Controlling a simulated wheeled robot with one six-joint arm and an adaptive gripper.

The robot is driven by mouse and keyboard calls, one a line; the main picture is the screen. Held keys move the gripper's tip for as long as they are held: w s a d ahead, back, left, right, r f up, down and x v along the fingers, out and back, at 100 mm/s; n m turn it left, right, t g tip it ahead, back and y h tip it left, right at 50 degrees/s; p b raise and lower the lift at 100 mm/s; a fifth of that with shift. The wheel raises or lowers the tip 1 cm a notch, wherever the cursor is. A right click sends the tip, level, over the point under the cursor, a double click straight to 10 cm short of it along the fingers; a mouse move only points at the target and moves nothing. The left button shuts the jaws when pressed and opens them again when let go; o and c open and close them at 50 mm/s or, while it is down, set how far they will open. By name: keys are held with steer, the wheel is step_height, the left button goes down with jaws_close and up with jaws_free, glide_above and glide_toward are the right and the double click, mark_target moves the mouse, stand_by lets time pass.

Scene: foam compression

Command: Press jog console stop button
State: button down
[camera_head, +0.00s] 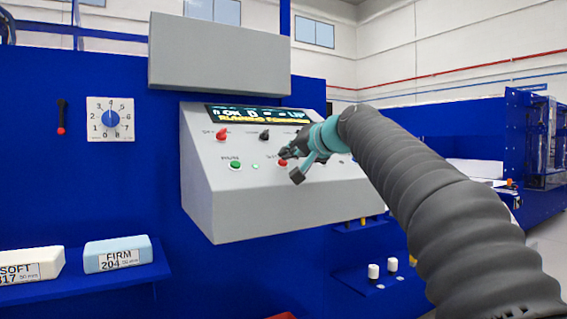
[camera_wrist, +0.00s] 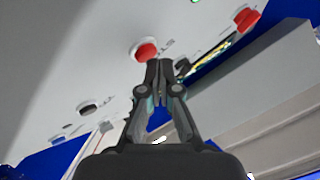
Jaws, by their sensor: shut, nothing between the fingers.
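The jog console (camera_head: 260,205) is a sloped light-grey box on a blue machine wall, with a lit display (camera_head: 257,114) along its top. The red stop button (camera_head: 283,163) sits in the lower row, right of a green button (camera_head: 236,165). In the wrist view the red stop button (camera_wrist: 146,50) is round, with lettering starting "ST" beside it. My gripper (camera_head: 288,157) is at the red button and partly hides that area. In the wrist view my gripper (camera_wrist: 160,66) is shut and empty, its tips just below the button in the picture. I cannot tell whether they touch it.
A red knob (camera_head: 222,135) and a black knob (camera_head: 265,135) sit above the lower row. A grey box (camera_head: 220,55) overhangs the console. A dial (camera_head: 110,119) is at left. Foam blocks (camera_head: 118,254) lie on a blue shelf at lower left.

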steer(key=shift+w+a+f, duration=0.1)
steer(key=shift+w+f, duration=0.1)
steer(key=shift+f, duration=0.2)
stand_by(0.4)
stand_by(0.4)
steer(key=shift+s+d+r, duration=0.2)
steer(key=shift+s+r, duration=0.15)
steer(key=shift+r, duration=0.4)
steer(key=r+p, duration=0.1)
steer(key=s+d+r+p, duration=0.1)
steer(key=r, duration=0.1)
steer(key=s+r+p, duration=0.1)
steer(key=shift+s+d+r, duration=0.1)
steer(key=shift+d+r, duration=0.05)
steer(key=shift+d, duration=0.1)
stand_by(0.6)
steer(key=s+d+f+g+h, duration=0.2)
steer(key=s+d+f, duration=0.4)
steer(key=s+f, duration=0.6)
steer(key=s+d+f+g+h, duration=0.2)
steer(key=s+d+f+h, duration=0.2)
steer(key=s+f, duration=0.8)
steer(key=s+d+f+g+h, duration=0.2)
steer(key=s+d+f, duration=0.6)
steer(key=f, duration=1.2)
steer(key=s+h, duration=0.1)
steer(key=s, duration=0.3)
steer(key=shift+s+d+n+g, duration=0.2)
steer(key=shift+s+n+g, duration=0.1)
steer(key=shift+n, duration=0.1)
